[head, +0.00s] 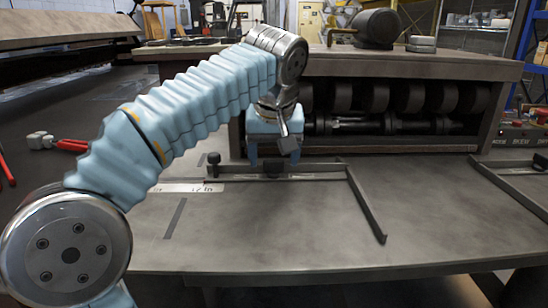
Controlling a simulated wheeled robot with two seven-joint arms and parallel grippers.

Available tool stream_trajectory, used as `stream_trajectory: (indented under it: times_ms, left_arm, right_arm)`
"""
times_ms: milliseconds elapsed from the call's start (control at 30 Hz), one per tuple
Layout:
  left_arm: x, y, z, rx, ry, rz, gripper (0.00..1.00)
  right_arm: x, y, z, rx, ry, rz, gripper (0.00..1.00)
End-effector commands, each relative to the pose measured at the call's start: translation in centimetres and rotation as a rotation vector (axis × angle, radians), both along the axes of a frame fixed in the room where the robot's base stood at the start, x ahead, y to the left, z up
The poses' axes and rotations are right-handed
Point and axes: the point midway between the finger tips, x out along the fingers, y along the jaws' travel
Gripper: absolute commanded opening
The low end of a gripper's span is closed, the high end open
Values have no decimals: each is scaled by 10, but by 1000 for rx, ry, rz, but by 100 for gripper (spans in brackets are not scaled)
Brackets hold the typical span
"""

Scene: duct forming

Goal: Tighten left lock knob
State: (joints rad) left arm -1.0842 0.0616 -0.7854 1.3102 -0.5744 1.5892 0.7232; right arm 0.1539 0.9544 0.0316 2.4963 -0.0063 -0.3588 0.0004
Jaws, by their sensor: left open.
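A dark metal guide frame (366,205) lies on the grey worktable, with a long bar along its back. A small black knob (213,160) stands upright at the left end of that bar. A second dark knob or block (272,168) sits further right on the bar. My left gripper (270,158) is open and points down just behind or above this second block; I cannot tell whether it touches it. The left knob is apart from the gripper, to its left. My right gripper is out of view.
A machine housing with a row of dark rollers (375,97) stands behind the bar. A ruler strip (188,188) lies on the table at left. Another metal bar (512,187) lies at right. A red-handled tool (70,145) is at far left. The front table area is clear.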

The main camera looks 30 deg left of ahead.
Motion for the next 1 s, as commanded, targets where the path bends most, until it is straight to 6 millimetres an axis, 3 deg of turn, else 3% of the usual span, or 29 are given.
stream_trajectory:
  times_ms: [367,733,1000]
  left_arm:
    - [3,2,-8,-1,-1,1,72]
    - [3,2,-7,0,0,0,19]
    - [2,3,-8,-1,1,-122,16]
  right_arm:
    - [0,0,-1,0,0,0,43]
    - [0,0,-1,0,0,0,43]
    - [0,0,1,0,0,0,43]
